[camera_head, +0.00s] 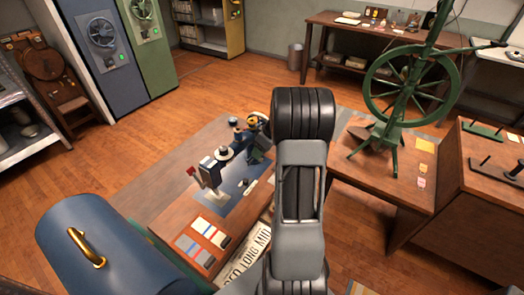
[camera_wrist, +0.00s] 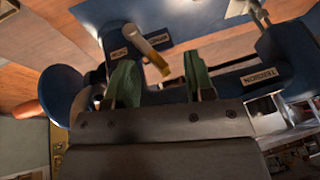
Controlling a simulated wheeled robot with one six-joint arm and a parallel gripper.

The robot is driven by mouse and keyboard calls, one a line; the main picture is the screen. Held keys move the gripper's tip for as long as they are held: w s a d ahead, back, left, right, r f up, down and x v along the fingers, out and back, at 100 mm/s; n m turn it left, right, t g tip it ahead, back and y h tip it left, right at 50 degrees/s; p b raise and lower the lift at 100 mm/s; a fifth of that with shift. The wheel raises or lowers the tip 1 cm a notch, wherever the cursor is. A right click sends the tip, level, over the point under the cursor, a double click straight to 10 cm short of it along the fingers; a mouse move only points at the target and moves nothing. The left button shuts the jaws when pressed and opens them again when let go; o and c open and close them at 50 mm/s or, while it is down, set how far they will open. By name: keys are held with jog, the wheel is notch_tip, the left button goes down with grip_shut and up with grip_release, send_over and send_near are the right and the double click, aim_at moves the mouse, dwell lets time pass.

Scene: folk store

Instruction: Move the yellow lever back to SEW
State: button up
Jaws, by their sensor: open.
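In the wrist view a pale lever with a yellow end (camera_wrist: 156,57) sticks out from a dark blue machine (camera_wrist: 285,45). Two small pale labels sit beside the lever's base, one on each side; their text is too blurred to read surely. My gripper (camera_wrist: 161,80) has two green fingertips set apart, with the lever's yellow end in the gap just beyond them. I see no clear contact.
A larger label (camera_wrist: 258,77) is on the machine to the right of the fingers, and a round blue part (camera_wrist: 62,92) is on the left. Colour-marked cards (camera_head: 200,240) lie at the table's front. A green spinning wheel (camera_head: 412,88) stands to the right.

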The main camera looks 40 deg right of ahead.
jog(key=shift+d, duration=0.15)
dwell(0.3)
jog(key=d, duration=0.1)
jog(key=w+d+b, duration=0.1)
jog(key=d, duration=0.3)
jog(key=shift+w+f+b, duration=0.25)
jog(key=shift+w+b, duration=0.15)
dwell(0.8)
jog(key=shift+a+r, duration=0.15)
